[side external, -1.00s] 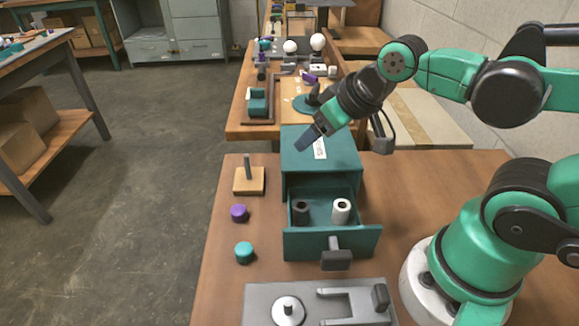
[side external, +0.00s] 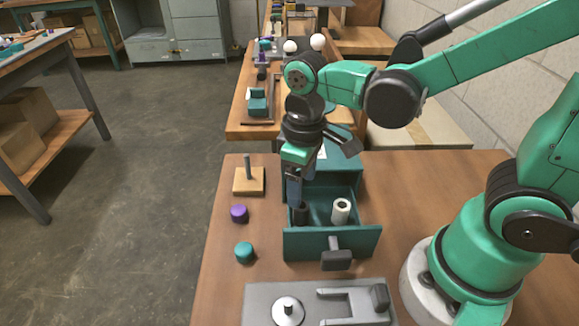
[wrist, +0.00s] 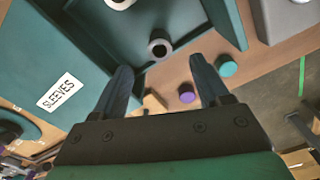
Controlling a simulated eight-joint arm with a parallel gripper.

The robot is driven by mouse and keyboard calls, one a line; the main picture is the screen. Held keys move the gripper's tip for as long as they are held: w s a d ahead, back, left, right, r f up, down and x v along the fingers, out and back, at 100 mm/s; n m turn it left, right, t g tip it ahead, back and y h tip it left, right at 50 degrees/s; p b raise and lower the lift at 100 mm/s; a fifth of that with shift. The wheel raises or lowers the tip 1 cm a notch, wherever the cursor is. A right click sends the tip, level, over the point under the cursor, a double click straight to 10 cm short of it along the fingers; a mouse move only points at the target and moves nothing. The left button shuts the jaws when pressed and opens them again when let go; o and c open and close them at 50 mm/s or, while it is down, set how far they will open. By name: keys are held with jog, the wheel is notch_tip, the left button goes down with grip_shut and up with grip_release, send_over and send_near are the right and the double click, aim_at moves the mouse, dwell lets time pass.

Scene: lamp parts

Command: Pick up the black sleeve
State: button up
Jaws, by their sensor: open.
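The black sleeve (side external: 300,215) stands upright in the left part of the open teal drawer (side external: 360,243). In the wrist view the black sleeve (wrist: 160,47) shows its round top and hole, just beyond and between the fingertips. My gripper (side external: 296,198) points down over the drawer, close above the black sleeve, and partly hides it in the side view. In the wrist view my gripper (wrist: 160,66) has its fingers wide apart with nothing between them. I cannot tell whether a finger touches the sleeve.
A white sleeve (side external: 341,211) stands to the right in the drawer. The drawer handle (side external: 336,260) juts forward. Left are a wooden peg base (side external: 249,181), a purple cap (side external: 239,213) and a teal cap (side external: 244,252). A grey fixture (side external: 260,300) lies in front.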

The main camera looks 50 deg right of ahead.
aim_at(301, 213)
jog(key=shift+f, duration=2.7)
grip_shut()
